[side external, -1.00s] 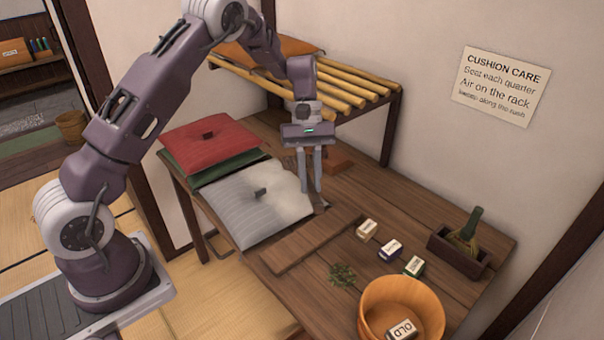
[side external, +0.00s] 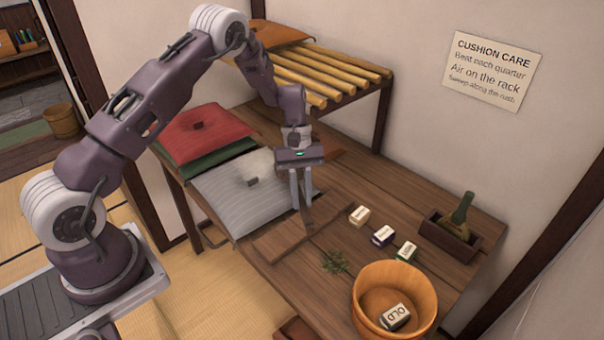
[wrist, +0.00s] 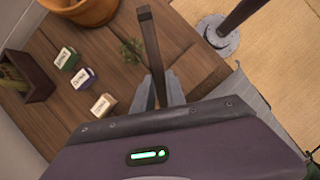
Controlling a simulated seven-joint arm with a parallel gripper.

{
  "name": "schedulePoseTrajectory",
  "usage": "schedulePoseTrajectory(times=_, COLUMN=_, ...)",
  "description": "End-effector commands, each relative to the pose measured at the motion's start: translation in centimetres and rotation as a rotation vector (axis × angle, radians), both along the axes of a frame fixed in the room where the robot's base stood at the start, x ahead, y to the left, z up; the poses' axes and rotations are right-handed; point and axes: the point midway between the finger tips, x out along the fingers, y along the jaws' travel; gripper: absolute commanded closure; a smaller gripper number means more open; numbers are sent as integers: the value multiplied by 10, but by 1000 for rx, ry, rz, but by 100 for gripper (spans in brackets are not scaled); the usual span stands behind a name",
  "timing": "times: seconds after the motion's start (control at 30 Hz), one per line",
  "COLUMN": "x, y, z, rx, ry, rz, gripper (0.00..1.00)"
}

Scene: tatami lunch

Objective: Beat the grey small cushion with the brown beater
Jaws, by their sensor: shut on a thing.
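The grey small cushion (side external: 225,200) lies flat on the table, with a pale dusty patch on its far part and a dark tuft at its middle. It also shows at the right edge in the wrist view (wrist: 252,98). My gripper (side external: 302,203) is by the cushion's right corner, pointing down, shut on the brown beater (side external: 307,214). In the wrist view the beater (wrist: 150,50) runs out from between the fingers (wrist: 160,98) as a dark brown bar. Its other end is hidden by the gripper, and I cannot tell whether it touches the cushion.
Red (side external: 205,135) and green (side external: 225,154) cushions are stacked behind the grey one. A slatted rack (side external: 325,75) stands at the back. Small labelled boxes (side external: 382,235), a green sprig (side external: 335,261), a wooden tub (side external: 365,305) and a brush box (side external: 450,243) occupy the table's right part.

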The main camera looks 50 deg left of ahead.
Motion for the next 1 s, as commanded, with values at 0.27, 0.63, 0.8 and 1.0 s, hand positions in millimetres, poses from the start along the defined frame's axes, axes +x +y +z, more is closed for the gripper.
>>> schedulePoseTrajectory(times=0.27, x=1, y=-2, z=98, rx=2, ry=-5, rz=-2, gripper=100)
schedulePoseTrajectory(times=0.63, x=2, y=28, z=94, rx=16, ry=-21, rz=-18, gripper=100)
schedulePoseTrajectory(times=0.8, x=-1, y=96, z=86, rx=52, ry=-56, rz=-75, gripper=100)
schedulePoseTrajectory(times=1.0, x=-15, y=163, z=81, rx=90, ry=-75, rz=-145, gripper=100)
